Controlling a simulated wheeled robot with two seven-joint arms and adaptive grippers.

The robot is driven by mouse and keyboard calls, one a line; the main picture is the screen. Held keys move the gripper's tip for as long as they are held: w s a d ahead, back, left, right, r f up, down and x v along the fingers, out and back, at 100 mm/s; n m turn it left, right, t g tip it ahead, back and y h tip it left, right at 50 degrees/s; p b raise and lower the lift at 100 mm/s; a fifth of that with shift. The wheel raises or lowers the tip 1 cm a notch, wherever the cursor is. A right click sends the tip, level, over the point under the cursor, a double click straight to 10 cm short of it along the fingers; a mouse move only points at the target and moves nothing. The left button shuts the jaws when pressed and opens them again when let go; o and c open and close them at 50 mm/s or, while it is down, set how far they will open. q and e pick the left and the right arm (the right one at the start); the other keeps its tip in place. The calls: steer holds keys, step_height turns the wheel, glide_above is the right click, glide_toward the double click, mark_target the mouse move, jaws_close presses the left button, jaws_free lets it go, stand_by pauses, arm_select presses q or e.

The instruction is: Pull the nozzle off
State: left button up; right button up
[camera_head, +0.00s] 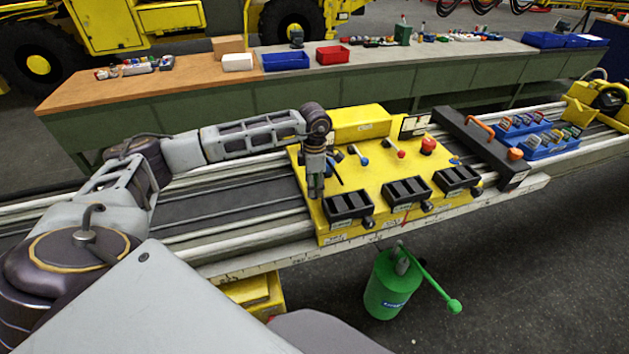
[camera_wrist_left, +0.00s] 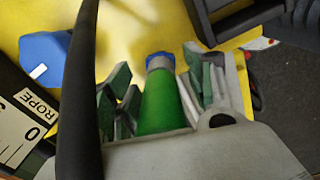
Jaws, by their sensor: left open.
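My left gripper (camera_head: 316,188) points down over the left end of the yellow panel (camera_head: 345,172), close behind the leftmost black tray (camera_head: 348,204). In the left wrist view its fingers (camera_wrist_left: 155,85) stand apart. A green tapered piece with a blue end (camera_wrist_left: 163,105) shows between them; it may be the nozzle, but I cannot tell whether the fingers touch it. A blue part (camera_wrist_left: 45,52) lies on the yellow surface beside the fingers. A black curved cable or hose (camera_wrist_left: 84,80) crosses the left wrist view in front. My right gripper is out of view.
Levers with blue (camera_head: 364,161) and red knobs and a red button (camera_head: 428,146) stand up from the panel. A black bar with orange handles (camera_head: 480,145) and blue bins (camera_head: 525,128) are to the right. A green canister (camera_head: 388,290) hangs below the front edge.

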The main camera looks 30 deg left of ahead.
arm_select(q)
steer(key=shift+c, duration=0.4)
jaws_close()
steer(key=shift+w+a+r, duration=0.1)
steer(key=shift+w+r, duration=0.05)
steer(key=shift+r, duration=0.15)
stand_by(0.4)
steer(key=shift+r+p, duration=0.3)
steer(key=shift+r, duration=0.05)
stand_by(0.3)
steer(key=shift+r+p, duration=0.9)
steer(key=shift+r, duration=1)
